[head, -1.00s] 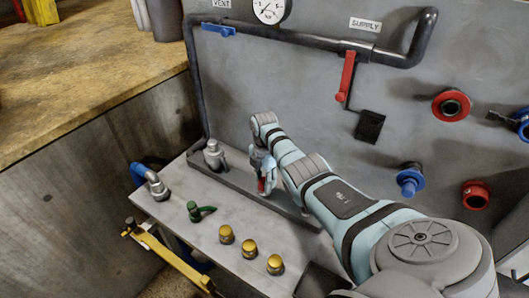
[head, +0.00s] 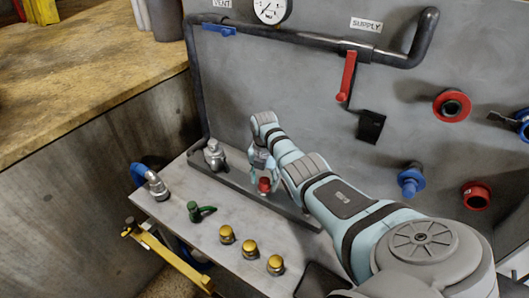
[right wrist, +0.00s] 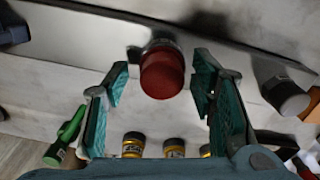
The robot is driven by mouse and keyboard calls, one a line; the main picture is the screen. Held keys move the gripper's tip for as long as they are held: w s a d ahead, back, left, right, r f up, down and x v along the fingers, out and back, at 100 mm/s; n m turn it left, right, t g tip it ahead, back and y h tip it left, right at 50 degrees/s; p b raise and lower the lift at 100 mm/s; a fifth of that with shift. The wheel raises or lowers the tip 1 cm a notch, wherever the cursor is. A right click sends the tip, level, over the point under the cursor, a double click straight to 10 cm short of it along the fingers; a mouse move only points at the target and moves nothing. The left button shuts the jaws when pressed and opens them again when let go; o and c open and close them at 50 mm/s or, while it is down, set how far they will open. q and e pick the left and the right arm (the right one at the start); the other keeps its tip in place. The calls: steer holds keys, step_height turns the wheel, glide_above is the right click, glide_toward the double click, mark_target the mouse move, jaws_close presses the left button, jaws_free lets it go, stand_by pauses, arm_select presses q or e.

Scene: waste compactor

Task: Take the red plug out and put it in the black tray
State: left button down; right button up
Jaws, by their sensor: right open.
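My right gripper (head: 261,166) is open just above and around the plug, with a gap on both sides in the wrist view. The plug's base is partly hidden from above. My left gripper is not in view.
A grey metal fitting (head: 214,154) stands at the tray's left end. A green-handled valve (head: 199,211), a blue-and-silver elbow (head: 155,184) and several brass caps (head: 249,249) stand on the ledge in front. The panel carries a red lever (head: 347,75) and coloured ports.

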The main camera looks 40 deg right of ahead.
steer(key=shift+r+m+p, duration=0.15)
steer(key=shift+m+p, duration=0.25)
steer(key=shift+m, duration=0.3)
steer(key=shift+s+m+p, duration=0.1)
steer(key=shift+m+p, duration=0.35)
steer(key=shift+m, duration=0.75)
steer(key=m+p, duration=0.1)
steer(key=m, duration=0.4)
steer(key=shift+s, duration=0.1)
steer(key=m, duration=0.6)
steer(key=shift+m, duration=0.3)
steer(key=m, duration=0.5)
steer(key=shift+f, duration=0.2)
steer(key=c, duration=1.2)
steer(key=n, duration=0.5)
jaws_close()
steer(key=n, duration=0.5)
